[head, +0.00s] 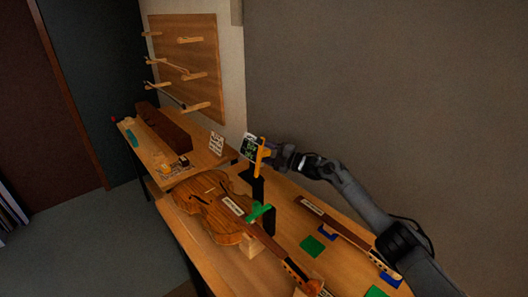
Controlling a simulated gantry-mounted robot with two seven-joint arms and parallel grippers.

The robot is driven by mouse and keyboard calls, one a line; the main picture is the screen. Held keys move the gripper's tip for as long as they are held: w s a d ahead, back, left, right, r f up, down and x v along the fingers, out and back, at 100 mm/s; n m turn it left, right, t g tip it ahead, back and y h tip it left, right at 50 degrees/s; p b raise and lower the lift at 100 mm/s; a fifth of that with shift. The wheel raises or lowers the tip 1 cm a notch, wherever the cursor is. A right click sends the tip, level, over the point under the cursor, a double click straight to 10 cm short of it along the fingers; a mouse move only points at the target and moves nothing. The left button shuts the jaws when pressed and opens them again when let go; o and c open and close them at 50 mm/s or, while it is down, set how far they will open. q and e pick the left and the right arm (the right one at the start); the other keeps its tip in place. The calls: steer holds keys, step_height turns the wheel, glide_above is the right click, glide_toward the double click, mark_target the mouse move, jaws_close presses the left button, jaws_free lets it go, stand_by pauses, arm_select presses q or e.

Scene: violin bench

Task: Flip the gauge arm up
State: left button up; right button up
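A violin (215,207) lies on the bench, its neck pointing to the lower right. Behind it stands a black post (257,188), with a small dark display (250,147) with green marks above it. An upright yellow-orange bar (261,158) is beside the display; it may be the gauge arm, but I cannot tell for sure. A green piece (259,212) sits over the violin's strings beside a second dark post (269,222). My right gripper (272,156) is at the yellow-orange bar, reaching in from the right. Its fingertips are too small to read. My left gripper is out of view.
A second neck piece (335,221) lies on the bench at the right, near green pads (312,246) and blue supports. A white card (216,144) and a long brown case (162,128) stand farther back. A wooden peg board (188,62) hangs on the wall.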

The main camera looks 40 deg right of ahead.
steer(key=shift+s, duration=0.1)
steer(key=shift+s+d, duration=0.25)
steer(key=shift+s, duration=0.3)
steer(key=v, duration=0.9)
steer(key=shift+s+p, duration=0.2)
steer(key=shift+p, duration=0.25)
